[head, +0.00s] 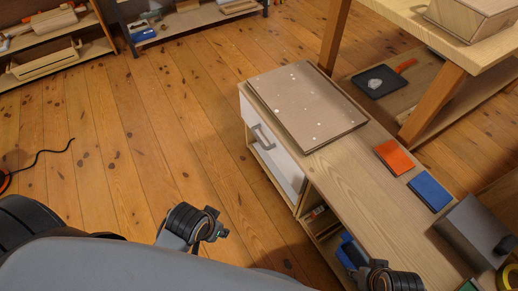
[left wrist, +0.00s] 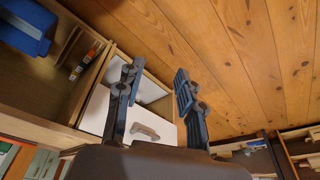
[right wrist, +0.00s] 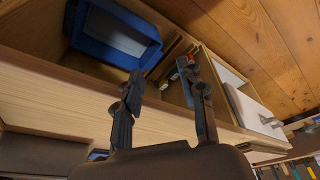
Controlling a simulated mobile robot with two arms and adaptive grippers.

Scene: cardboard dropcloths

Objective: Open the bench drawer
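The bench drawer has a white front (head: 285,170) with a grey handle (head: 262,137), at the end of the low wooden bench (head: 345,178). No drawer interior shows in the head view. In the left wrist view the white front and its handle (left wrist: 145,132) lie beyond my left gripper (left wrist: 158,72). That gripper is open, with nothing between its fingers, and apart from the handle. My right gripper (right wrist: 163,80) is open and empty, near the bench's open shelves. In the right wrist view the handle (right wrist: 270,121) shows at the right.
A cardboard sheet (head: 305,103) lies on the bench top above the drawer. Orange (head: 395,157) and blue (head: 430,191) pads lie farther along it. A blue bin (right wrist: 115,35) sits on a shelf beside the drawer. The plank floor (head: 170,120) in front of the drawer is clear.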

